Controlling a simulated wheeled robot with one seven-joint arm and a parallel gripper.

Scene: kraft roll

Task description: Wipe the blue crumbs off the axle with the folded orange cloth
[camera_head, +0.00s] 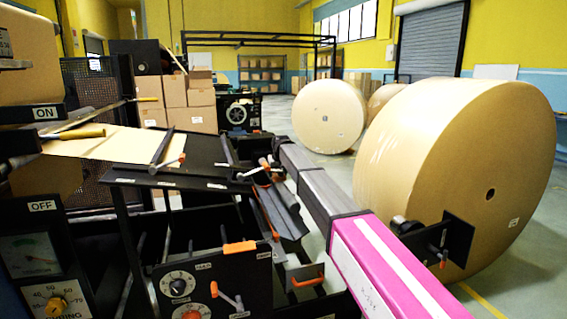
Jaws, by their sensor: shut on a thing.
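My arm, a pink section followed by grey ones, reaches from the lower right to the machine. At its far end is my gripper (265,168), small and dark, with its fingers hard to make out. It is shut, and small orange patches at it look like the folded orange cloth (265,162). The cloth's shape and folds cannot be made out. A long dark bar (283,212) slopes below the arm beside the machine; I cannot tell whether it is the axle. No blue crumbs can be made out at this size.
A large kraft roll (440,170) stands close on the right, with a smaller roll (328,115) behind. The black machine has a dark sloping table (200,155), orange-handled levers and a knob panel (190,285). Cartons (188,95) are stacked behind. Floor is clear between the rolls and machine.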

